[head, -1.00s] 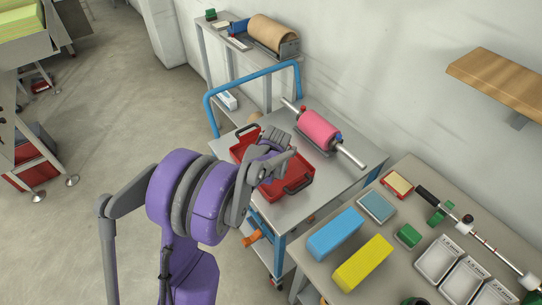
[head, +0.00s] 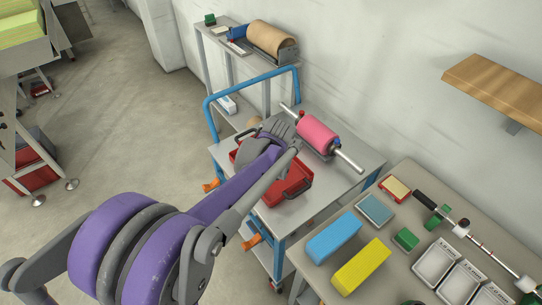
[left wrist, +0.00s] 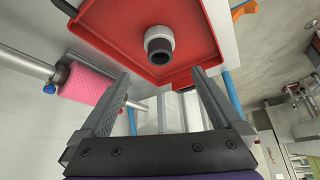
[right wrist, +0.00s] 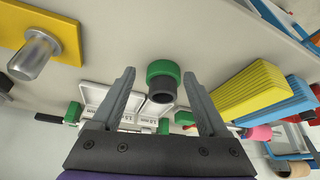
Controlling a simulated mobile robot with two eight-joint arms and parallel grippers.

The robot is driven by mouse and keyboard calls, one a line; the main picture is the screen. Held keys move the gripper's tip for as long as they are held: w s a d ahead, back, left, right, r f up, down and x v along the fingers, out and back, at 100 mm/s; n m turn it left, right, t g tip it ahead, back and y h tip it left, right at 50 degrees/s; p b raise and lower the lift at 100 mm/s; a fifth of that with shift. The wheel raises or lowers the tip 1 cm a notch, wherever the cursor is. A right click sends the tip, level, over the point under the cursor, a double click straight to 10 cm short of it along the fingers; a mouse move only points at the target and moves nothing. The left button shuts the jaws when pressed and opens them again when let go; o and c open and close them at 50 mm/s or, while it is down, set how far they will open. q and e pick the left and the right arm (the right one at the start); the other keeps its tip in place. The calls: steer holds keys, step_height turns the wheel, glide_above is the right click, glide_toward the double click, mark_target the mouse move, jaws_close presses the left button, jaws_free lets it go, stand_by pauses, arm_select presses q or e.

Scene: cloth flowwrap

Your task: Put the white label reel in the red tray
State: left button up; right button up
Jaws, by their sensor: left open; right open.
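The red tray (head: 292,190) lies on the blue-handled cart, partly hidden by my left arm in the head view. In the left wrist view the tray (left wrist: 192,74) fills the top, and the white label reel (left wrist: 158,33) with its dark core sits within its rim. My left gripper (left wrist: 158,78) is open, its fingers apart on either side below the reel in the picture, with nothing between them. In the head view this gripper (head: 284,133) is over the far part of the tray. My right gripper (right wrist: 158,78) is open and empty, seen only in the right wrist view.
A pink roll (head: 318,132) on a steel shaft lies beside the tray on the cart. The right table holds a blue block (head: 334,236), a yellow block (head: 362,264) and white trays (head: 436,260). A green reel (right wrist: 163,72) shows beyond my right fingers.

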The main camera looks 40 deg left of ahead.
arm_select(q)
steer(key=s+d+f+m+h, duration=0.1)
steer(key=s+d+m+h, duration=0.3)
steer(key=s+d, duration=1.5)
steer(key=s+m, duration=0.2)
steer(key=m, duration=0.2)
steer(key=shift+f+m+t, duration=0.3)
steer(key=shift+m+t, duration=0.1)
steer(key=shift+s, duration=0.1)
